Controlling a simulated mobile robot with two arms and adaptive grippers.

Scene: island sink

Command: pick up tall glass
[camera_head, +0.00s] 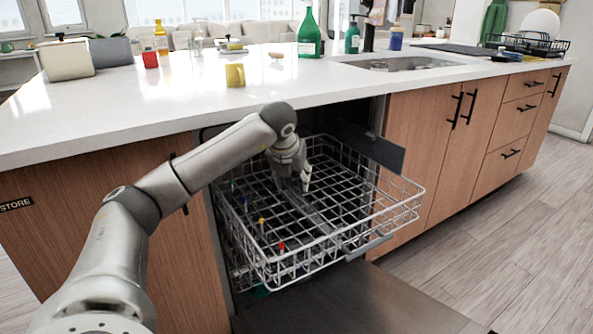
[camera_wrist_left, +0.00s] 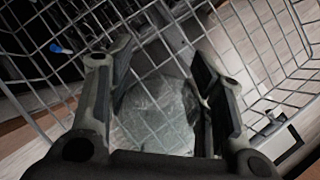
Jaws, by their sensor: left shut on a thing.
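My left gripper (camera_head: 294,182) reaches down into the pulled-out dishwasher rack (camera_head: 345,252), near its back. In the left wrist view, the clear tall glass (camera_wrist_left: 157,112) is between the two fingers of the gripper (camera_wrist_left: 162,62), which are shut on it. The glass is see-through, and the rack wires show through it. In the head view I cannot make the glass out; the gripper hides that spot. I cannot tell whether the glass touches the rack. My right gripper is in neither view.
The dishwasher's open door (camera_head: 375,302) lies under the rack. Wooden cabinets flank the opening. The floor at right is clear.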

